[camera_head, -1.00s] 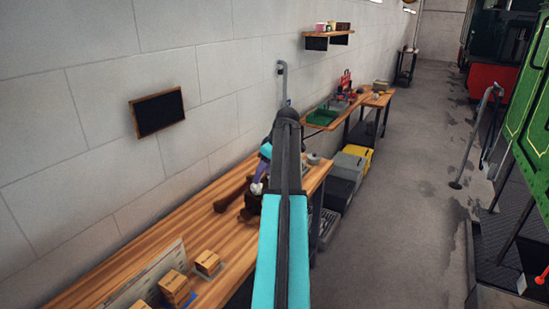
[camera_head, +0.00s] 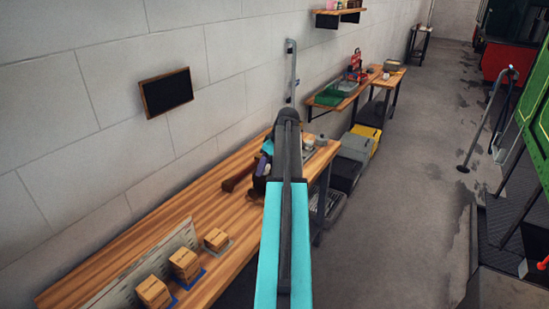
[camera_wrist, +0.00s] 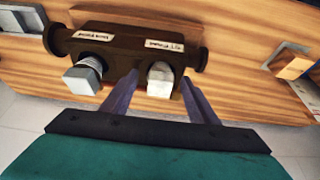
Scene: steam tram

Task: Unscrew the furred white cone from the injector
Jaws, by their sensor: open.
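The dark brown injector (camera_wrist: 128,43) lies on the wooden bench, with two labels and a flange at each end. Two cones point out of its near side. The white, rough-looking cone (camera_wrist: 160,82) is at the right, under one label. A grey cone with a ribbed neck (camera_wrist: 84,77) is at the left. My gripper (camera_wrist: 160,88) is open, its purple fingers on either side of the white cone; I cannot tell whether they touch it. In the head view my arm hides most of the injector, and only its left end (camera_head: 237,177) shows clearly.
The bench (camera_head: 130,240) runs along the wall, with several small cardboard boxes (camera_head: 185,263) at its near end. Grey and yellow bins (camera_head: 366,137) stand beyond the bench.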

